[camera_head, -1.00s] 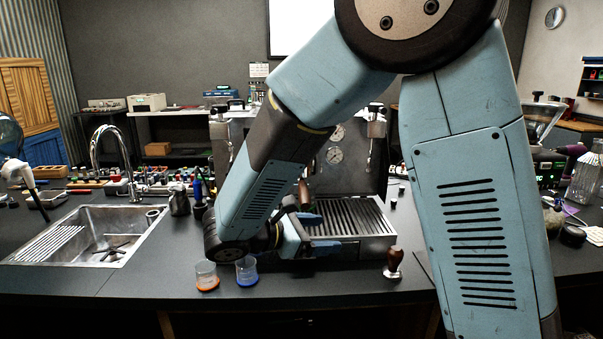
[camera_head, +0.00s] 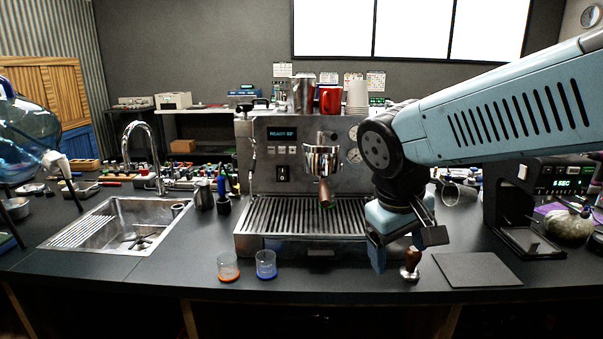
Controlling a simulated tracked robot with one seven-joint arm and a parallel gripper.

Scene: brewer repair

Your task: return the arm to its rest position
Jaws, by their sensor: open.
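My gripper (camera_head: 405,252) hangs at the right front of the brewer, at the end of my light blue arm, which comes in from the right edge.
Two small glasses, one on an orange base (camera_head: 228,267) and one blue (camera_head: 266,264), stand at the counter's front edge. A dark mat (camera_head: 476,270) and a grinder (camera_head: 535,195) are at right. A sink (camera_head: 115,228) is at left. Cups stand on the brewer's top.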

